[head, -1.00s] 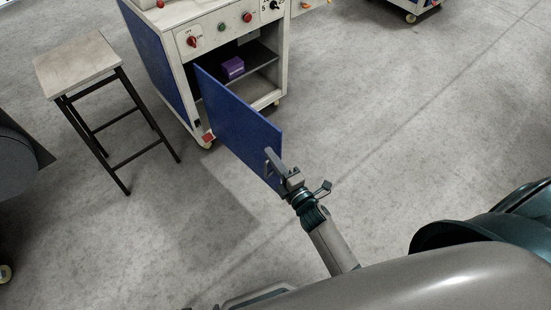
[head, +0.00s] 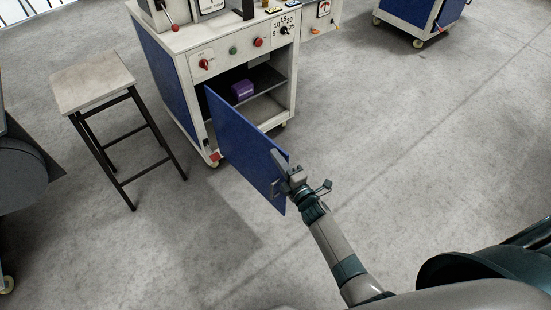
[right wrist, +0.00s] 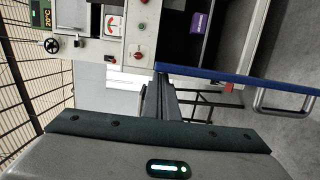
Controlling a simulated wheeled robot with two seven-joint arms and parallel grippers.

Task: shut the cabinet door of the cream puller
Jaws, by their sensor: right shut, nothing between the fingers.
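The cream puller's cabinet (head: 200,88) is cream with blue side panels. Its blue door (head: 243,148) stands wide open, hinged at the left and swung out toward me. The door's edge (right wrist: 235,76) and metal handle (right wrist: 285,103) show in the right wrist view. My right gripper (head: 280,164) is shut and empty at the door's free edge, by its upper corner. In the right wrist view its fingers (right wrist: 164,97) reach up to the door; whether they touch it I cannot tell. My left gripper is out of view.
A purple box (head: 241,90) sits on the shelf inside the cabinet. A stool (head: 94,82) stands to the left of the door. Another wheeled machine (head: 415,18) stands at the back right. The grey floor (head: 400,130) to the right is clear.

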